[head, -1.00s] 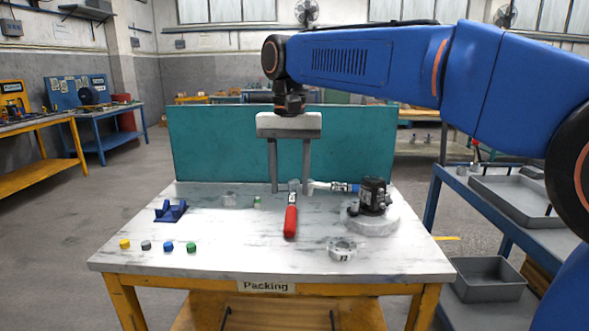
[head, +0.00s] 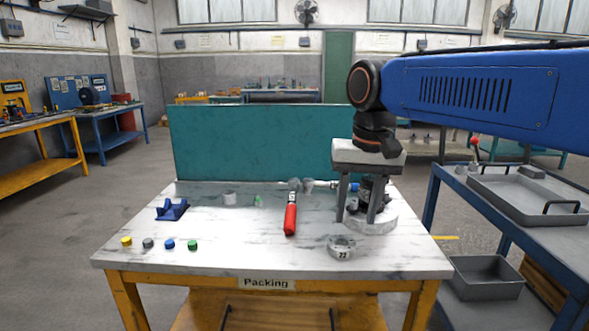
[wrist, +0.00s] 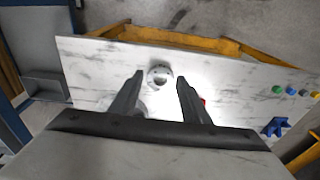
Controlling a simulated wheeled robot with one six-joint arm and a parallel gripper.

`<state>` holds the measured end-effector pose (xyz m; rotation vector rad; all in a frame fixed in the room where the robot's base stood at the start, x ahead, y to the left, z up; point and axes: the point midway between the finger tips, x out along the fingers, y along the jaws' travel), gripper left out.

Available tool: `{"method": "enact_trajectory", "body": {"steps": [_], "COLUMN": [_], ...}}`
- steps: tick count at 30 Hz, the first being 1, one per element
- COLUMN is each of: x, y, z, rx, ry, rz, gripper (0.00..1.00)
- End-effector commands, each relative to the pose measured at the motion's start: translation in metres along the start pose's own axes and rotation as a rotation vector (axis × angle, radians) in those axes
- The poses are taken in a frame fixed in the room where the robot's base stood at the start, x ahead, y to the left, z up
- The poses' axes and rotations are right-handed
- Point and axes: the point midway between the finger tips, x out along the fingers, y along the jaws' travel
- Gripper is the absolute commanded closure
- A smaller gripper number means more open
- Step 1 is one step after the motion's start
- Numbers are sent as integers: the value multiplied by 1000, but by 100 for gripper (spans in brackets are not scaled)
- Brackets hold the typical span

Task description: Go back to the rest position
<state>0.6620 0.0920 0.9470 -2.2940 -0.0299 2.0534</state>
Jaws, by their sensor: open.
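My gripper (head: 356,221) is open, its two fingers pointing down, and it holds nothing. In the head view it hangs at the right side of the table, in front of the black hydraulic motor (head: 366,190) on its round pale base (head: 384,225), partly hiding the motor. In the wrist view the fingers (wrist: 158,88) are spread apart, with the grey ring part marked 22 (wrist: 160,75) seen between them on the table. The same ring part (head: 341,247) lies near the table's front right in the head view.
A red-handled tool (head: 290,218) lies mid-table on the marble top (head: 240,246). A blue stand (head: 172,209) and several coloured caps are at the left. A teal panel (head: 250,143) closes the back. A blue cart with grey trays (head: 530,204) stands at the right.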

Motion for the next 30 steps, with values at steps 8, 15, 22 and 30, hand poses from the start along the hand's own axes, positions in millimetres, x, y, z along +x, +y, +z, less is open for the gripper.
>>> {"method": "enact_trajectory", "body": {"steps": [8,15,22,30], "x": [38,82,128,155], "y": [77,128,163,177], "z": [58,112,161,186], "rx": [-7,-19,-33,-44], "ry": [101,189,264,303], "rz": [-8,5,32,51], "gripper": [57,57,57,57]}}
